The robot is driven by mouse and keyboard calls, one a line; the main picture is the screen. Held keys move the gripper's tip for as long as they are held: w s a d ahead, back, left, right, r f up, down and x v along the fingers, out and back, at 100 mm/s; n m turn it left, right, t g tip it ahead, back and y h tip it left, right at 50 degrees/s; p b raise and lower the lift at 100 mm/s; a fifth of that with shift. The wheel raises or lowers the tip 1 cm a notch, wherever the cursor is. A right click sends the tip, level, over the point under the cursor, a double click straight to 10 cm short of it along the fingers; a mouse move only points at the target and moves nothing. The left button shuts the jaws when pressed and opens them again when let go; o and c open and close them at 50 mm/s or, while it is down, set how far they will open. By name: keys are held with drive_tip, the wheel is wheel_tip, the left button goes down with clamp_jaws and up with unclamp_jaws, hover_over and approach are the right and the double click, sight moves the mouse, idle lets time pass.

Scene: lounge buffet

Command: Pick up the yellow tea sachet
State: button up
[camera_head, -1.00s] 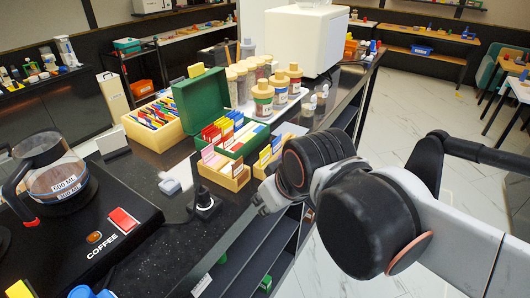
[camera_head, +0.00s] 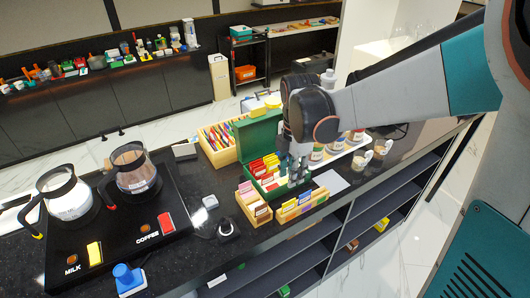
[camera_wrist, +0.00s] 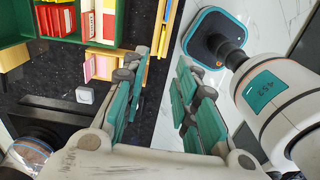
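My gripper (camera_head: 298,172) hangs over the counter in front of the green tea box (camera_head: 262,132). In the wrist view its teal-padded fingers (camera_wrist: 160,100) are apart and empty. Two small wooden boxes stand in front: the left one (camera_head: 255,217) holds pink, cream and yellow sachets, and the right one (camera_head: 305,216) holds yellow and other sachets, close below my gripper. I cannot tell which yellow sachet is meant. My gripper partly hides the green box's right end.
Lidded jars and cups (camera_head: 362,158) stand right of my gripper. The coffee machine (camera_head: 165,215) with two pots fills the counter's left. The counter's front edge drops to open shelves (camera_head: 340,225).

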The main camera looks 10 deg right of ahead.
hover_over(289, 203)
wheel_tip(289, 203, down, 8)
drive_tip(key=shift+w+f, duration=0.15)
drive_tip(key=shift+f, duration=2.8)
clamp_jaws()
